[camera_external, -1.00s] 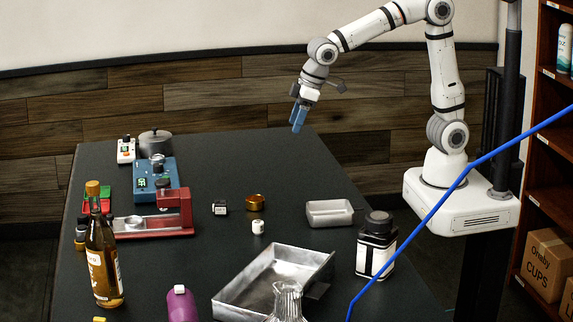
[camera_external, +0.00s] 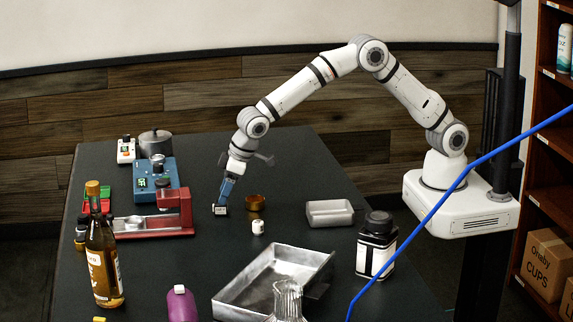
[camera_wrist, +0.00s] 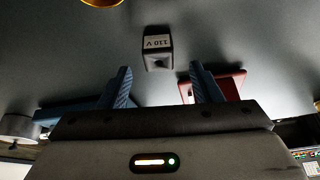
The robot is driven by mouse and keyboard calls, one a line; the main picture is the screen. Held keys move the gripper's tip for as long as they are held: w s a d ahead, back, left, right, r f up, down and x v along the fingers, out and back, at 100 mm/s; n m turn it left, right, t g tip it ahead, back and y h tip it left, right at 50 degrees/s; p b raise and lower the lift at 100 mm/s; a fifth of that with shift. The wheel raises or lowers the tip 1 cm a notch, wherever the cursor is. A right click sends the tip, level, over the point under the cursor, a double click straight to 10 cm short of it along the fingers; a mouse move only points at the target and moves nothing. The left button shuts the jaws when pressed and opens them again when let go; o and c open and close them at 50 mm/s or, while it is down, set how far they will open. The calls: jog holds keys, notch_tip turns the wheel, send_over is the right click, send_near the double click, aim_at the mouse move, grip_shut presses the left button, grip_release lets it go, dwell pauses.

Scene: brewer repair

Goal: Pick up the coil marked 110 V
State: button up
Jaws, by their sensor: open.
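The coil marked 110 V (camera_wrist: 157,50) is a small dark block with a white label, reading upside down in the wrist view. It lies on the dark table and also shows in the external view (camera_external: 220,210). My gripper (camera_wrist: 158,82) has two blue fingers, open and empty. In the wrist view the coil sits just beyond the fingertips, roughly centred between them. In the external view my gripper (camera_external: 224,196) points down, right at the coil and partly over it. I cannot tell whether the fingertips touch it.
A red press-like stand (camera_external: 176,212) is to the left. A metal tray (camera_external: 240,290) is in front.

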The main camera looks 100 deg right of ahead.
aim_at(221, 208)
jog(key=p+x, duration=0.1)
jog(key=x, duration=0.3)
jog(key=shift+f, duration=0.15)
jog(key=c, duration=1.1)
